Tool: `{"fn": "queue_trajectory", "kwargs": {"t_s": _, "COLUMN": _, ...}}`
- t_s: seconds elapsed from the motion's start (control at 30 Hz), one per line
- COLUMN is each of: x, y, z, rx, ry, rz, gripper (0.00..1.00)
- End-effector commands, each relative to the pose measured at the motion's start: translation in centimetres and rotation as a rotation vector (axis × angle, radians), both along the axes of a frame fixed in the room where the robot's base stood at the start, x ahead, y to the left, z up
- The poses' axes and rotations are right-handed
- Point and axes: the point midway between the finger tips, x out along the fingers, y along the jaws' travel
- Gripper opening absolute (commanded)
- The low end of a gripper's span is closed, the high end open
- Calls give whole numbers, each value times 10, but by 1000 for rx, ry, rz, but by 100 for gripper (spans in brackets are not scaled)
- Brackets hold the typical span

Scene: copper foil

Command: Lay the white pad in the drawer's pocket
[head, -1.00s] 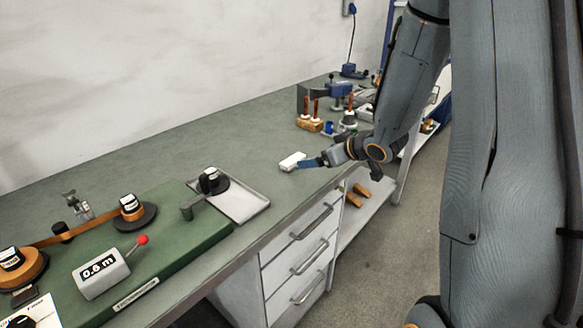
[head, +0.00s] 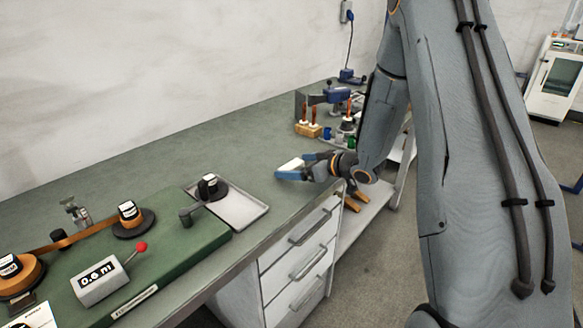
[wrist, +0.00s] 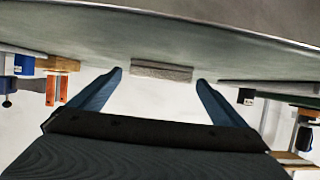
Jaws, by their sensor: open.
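The white pad (head: 291,164) lies on the green-grey bench top near its front edge, to the right of the tray. It also shows as a pale grey bar in the wrist view (wrist: 161,71). My gripper (head: 297,167) is at the pad, low over the bench. In the wrist view its blue fingers (wrist: 160,79) are spread wide, with the pad between them and a gap on each side. The drawers (head: 309,227) under the bench are all shut, so the pocket is hidden.
A metal tray (head: 249,210) lies left of the pad beside a green winding base (head: 185,250) with copper foil reels. A wooden block with orange-handled tools (head: 309,131) and a blue device (head: 335,94) stand behind my gripper. The bench between pad and wall is clear.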

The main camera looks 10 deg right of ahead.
Motion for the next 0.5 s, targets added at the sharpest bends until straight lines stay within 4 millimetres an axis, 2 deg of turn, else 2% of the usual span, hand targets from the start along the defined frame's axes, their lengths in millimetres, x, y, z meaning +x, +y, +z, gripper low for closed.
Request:
{"fn": "queue_trajectory", "kwargs": {"t_s": 0.33, "x": 5, "y": 4, "z": -3, "rx": 0, "ry": 0, "rz": -1, "gripper": 94}}
{"fn": "queue_trajectory", "kwargs": {"t_s": 0.5, "x": 5, "y": 4, "z": -3, "rx": 0, "ry": 0, "rz": -1, "gripper": 66}}
